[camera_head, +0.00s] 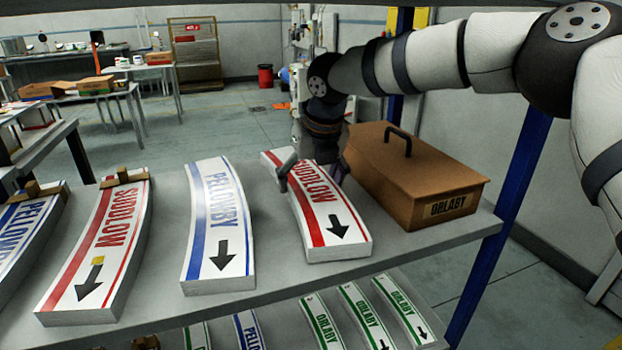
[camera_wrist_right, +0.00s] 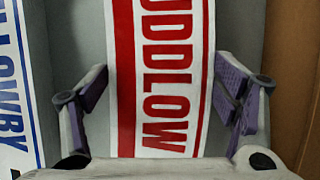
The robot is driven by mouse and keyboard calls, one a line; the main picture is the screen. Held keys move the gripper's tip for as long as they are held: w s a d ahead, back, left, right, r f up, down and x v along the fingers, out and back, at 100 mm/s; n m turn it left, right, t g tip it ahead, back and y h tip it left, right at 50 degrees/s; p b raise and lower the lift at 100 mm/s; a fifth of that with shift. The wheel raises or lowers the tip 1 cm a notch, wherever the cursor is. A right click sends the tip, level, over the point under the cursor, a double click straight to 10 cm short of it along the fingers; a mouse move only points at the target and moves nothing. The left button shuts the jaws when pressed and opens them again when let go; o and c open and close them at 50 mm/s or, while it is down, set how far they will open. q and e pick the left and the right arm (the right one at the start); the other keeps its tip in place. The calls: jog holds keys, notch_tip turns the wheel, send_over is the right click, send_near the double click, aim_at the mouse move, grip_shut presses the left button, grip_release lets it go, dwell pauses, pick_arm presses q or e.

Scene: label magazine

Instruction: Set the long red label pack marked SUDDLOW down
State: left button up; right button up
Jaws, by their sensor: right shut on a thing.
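A long, curved white pack with red stripes, red lettering and a black arrow (camera_head: 325,215) is at the right part of the grey shelf, beside the brown box. In the right wrist view its lettering (camera_wrist_right: 165,90) reads "UDDLOW", with the first letter cut off. My right gripper (camera_head: 310,172) is shut on this pack, one finger on each long side. The fingers also flank it in the wrist view (camera_wrist_right: 160,100). The pack's underside is hidden, so I cannot tell whether it touches the shelf. My left gripper is not in view.
The brown lidded box marked OBLABY (camera_head: 415,180) stands close on the right. Bare shelf (camera_head: 270,255) lies between packs. Green OBLABY packs (camera_head: 362,310) are on a lower level.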

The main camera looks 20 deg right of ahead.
aim_at(336, 218)
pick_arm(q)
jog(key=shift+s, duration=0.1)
pick_arm(e)
jog(key=o, duration=1.9)
jog(key=shift+f, duration=0.1)
jog(key=v, duration=0.3)
jog(key=shift+r, duration=0.4)
jog(key=s, duration=0.1)
jog(key=s+p, duration=0.1)
jog(key=shift+s+r, duration=0.25)
jog(key=shift+s, duration=0.15)
jog(key=s, duration=0.6)
jog(key=s+f, duration=0.1)
jog(key=s, duration=0.2)
jog(key=shift+s+d+f, duration=0.1)
jog(key=shift+s+d, duration=0.1)
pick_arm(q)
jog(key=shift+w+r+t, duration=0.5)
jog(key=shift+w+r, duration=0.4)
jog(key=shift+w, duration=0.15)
